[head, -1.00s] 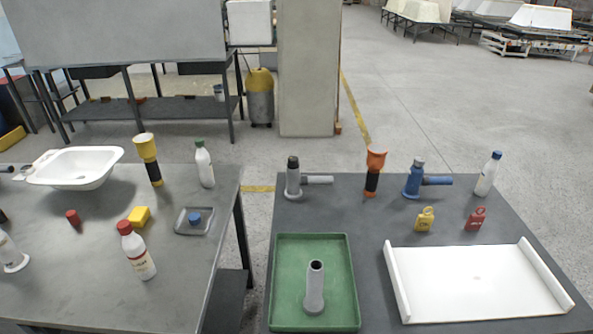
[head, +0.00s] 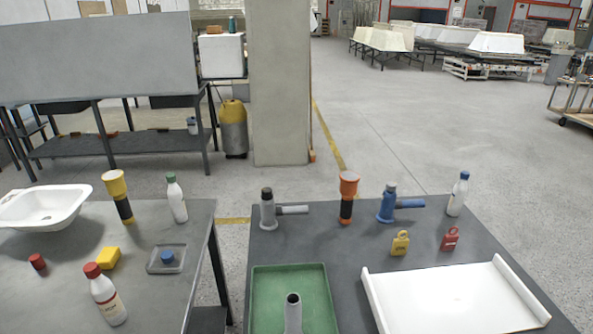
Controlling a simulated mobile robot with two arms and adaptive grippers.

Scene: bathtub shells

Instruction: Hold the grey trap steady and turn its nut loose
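The grey trap (head: 267,213) stands upright on the right-hand table, toward its far left corner. It has a grey side pipe pointing right and a dark nut (head: 267,193) on top. A similar blue trap (head: 387,207) with a blue side pipe stands further right. Another grey upright tube (head: 293,315) stands in the green tray (head: 259,300), its lower part cut off by the frame edge. Neither of my grippers shows in the head view.
An orange-and-black plunger-like torch (head: 347,200) stands between the two traps. Yellow (head: 400,243) and red (head: 450,239) padlock-like tags, a blue-capped bottle (head: 458,194) and a white panel (head: 450,300) share the table. A gap separates it from the left table (head: 60,290), which holds a basin and bottles.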

